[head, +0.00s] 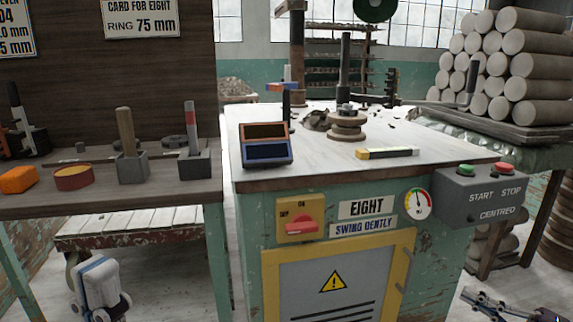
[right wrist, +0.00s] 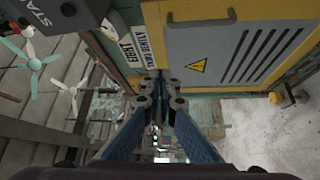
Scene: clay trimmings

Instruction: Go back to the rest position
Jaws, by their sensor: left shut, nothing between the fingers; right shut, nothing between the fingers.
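My left gripper (head: 92,283) is low at the left of the head view, below the left bench and in front of a slatted surface. It is shut and empty. My right gripper (head: 478,298) is at the lower right corner of the head view, low over the floor and right of the machine's front. In the right wrist view its two blue fingers (right wrist: 157,88) meet at the tips, shut with nothing between them. Both grippers are below the tabletops.
The green machine cabinet (head: 252,225) stands in the middle, with a yellow-framed door and a control box (head: 470,200) at its right corner. The left bench (head: 100,198) carries tools and small blocks. Clay rolls (head: 535,85) are stacked at the right. Pale floor shows around the cabinet.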

